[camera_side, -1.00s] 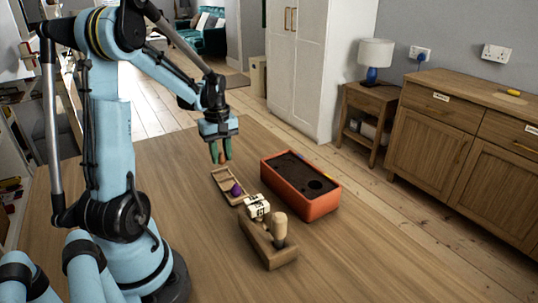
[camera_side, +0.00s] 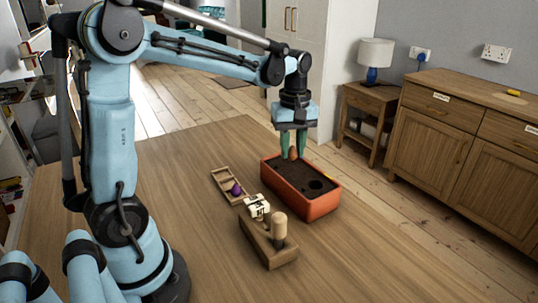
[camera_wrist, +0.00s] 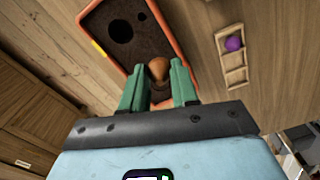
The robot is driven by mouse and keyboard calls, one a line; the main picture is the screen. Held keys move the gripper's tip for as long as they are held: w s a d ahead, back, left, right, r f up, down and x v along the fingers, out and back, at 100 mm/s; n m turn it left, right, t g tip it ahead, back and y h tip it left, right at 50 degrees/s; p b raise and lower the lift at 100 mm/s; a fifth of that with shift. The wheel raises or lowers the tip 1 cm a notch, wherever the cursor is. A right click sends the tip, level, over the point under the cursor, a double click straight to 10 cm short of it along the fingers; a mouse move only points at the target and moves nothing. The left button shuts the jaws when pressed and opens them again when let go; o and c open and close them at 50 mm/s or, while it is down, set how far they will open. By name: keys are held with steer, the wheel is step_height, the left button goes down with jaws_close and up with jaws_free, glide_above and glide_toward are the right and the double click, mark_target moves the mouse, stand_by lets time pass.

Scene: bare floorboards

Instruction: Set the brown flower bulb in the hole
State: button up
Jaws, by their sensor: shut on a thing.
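The brown flower bulb (camera_side: 293,153) is held between the green fingers of my gripper (camera_side: 292,155), which is shut on it. It also shows in the wrist view (camera_wrist: 159,69) between the fingertips. My gripper is above the far part of the orange planter (camera_side: 318,208), which is filled with dark soil. The round dark hole (camera_side: 316,184) is in the soil toward the planter's near right end, apart from the bulb. In the wrist view the hole (camera_wrist: 120,31) lies up and left of the bulb.
A wooden tray (camera_side: 222,172) with a purple bulb (camera_side: 236,189) lies left of the planter. A wooden block holding a peg-like tool (camera_side: 279,228) and a small cream object (camera_side: 257,206) stand in front. Bare wood surrounds them.

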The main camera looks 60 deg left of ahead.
steer(key=w+d+m, duration=0.1)
steer(key=w+d, duration=0.3)
steer(key=d, duration=0.1)
steer(key=shift+m, duration=0.4)
steer(key=shift+f, duration=0.1)
steer(key=shift+a+f, duration=0.1)
steer(key=shift+f, duration=2.4)
steer(key=shift+f, duration=0.85)
steer(key=o, duration=1.1)
steer(key=shift+r, duration=3.5)
